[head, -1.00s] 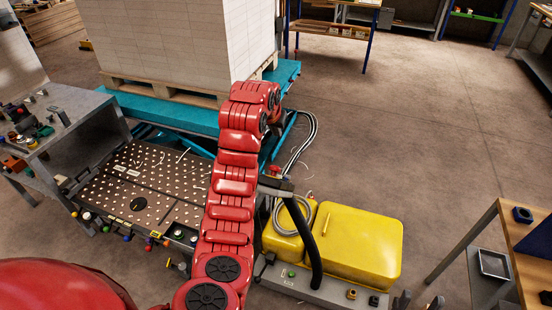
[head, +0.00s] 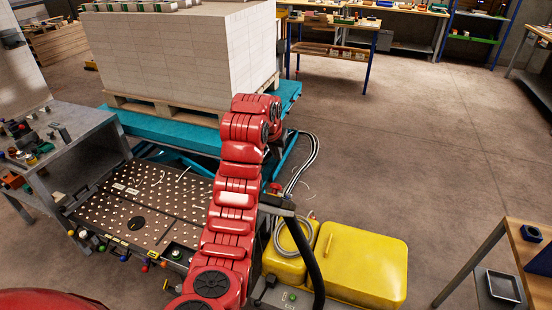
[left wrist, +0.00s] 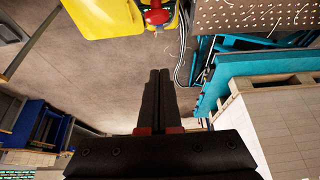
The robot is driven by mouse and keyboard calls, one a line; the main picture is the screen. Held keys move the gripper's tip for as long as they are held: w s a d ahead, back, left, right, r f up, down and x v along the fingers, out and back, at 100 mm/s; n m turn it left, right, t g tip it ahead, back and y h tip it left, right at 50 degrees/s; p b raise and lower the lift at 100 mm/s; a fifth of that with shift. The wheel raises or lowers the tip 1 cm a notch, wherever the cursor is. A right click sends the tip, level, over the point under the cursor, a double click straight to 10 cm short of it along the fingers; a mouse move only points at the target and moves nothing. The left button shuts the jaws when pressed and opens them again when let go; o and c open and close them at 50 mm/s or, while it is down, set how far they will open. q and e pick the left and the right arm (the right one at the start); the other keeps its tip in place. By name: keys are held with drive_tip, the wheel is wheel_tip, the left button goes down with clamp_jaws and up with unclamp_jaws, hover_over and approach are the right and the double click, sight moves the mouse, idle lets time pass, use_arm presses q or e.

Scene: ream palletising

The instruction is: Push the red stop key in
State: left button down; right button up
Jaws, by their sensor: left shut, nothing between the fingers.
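The red stop key (head: 275,187) shows in the head view just right of my left forearm, on a small post beside the pump unit. In the left wrist view the round red key (left wrist: 157,16) sits on a yellow housing at the top. My left gripper (left wrist: 160,72) is shut and empty; its black fingertips are apart from the key, with floor visible between them in the picture. In the head view the left gripper (head: 274,147) is a dark shape beyond the key, partly hidden by the red wrist. My right gripper is not in view.
A yellow-lidded unit (head: 362,263) with a black hose stands at lower right. A teal lift table (head: 165,125) bears a pallet with a tall white stack (head: 185,55). A perforated panel (head: 140,205) lies left of my arm.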

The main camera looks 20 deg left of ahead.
sight(276, 188)
use_arm(q)
drive_tip(key=shift+w+f+p, duration=0.25)
drive_tip(key=shift+f+p, duration=1.2)
drive_tip(key=shift+f, duration=0.65)
drive_tip(key=shift+w+f+p, duration=0.2)
drive_tip(key=shift+f+p, duration=1.2)
drive_tip(key=shift+f, duration=0.65)
drive_tip(key=shift+s+f, duration=0.4)
drive_tip(key=shift+f, duration=0.05)
